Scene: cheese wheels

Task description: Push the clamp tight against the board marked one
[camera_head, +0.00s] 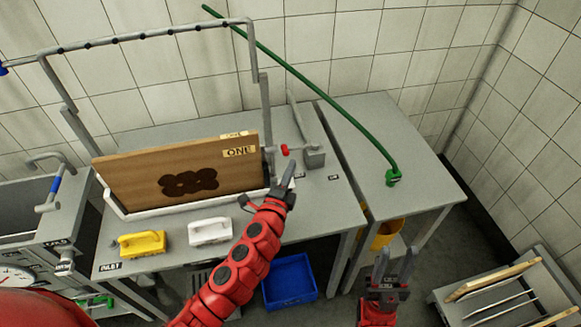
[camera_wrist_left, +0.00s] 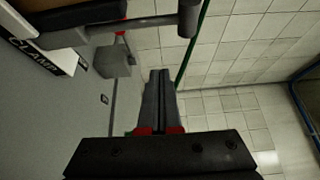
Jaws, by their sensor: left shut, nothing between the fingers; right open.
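The brown board marked ONE (camera_head: 150,185) stands on edge in a white tray on the grey table, with dark round marks low on its face. In the left wrist view, a grey bar with a crosswise end (camera_wrist_left: 188,18) reaches out beside a label reading CLAMP (camera_wrist_left: 32,48); it looks like the clamp. In the head view my left gripper largely hides that spot. My left gripper (camera_head: 288,172) is shut and empty at the board's right end; its fingers also show in the left wrist view (camera_wrist_left: 160,78). I cannot tell whether it touches the clamp. My right gripper (camera_head: 394,262) is open and empty, low right.
A grey block (camera_head: 315,157) with an upright lever and red tip (camera_head: 285,150) stands right of the board. Yellow (camera_head: 142,244) and white (camera_head: 210,231) handled pieces lie in front. A green hose (camera_head: 330,100) crosses to the right table. A blue crate (camera_head: 290,287) is below.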

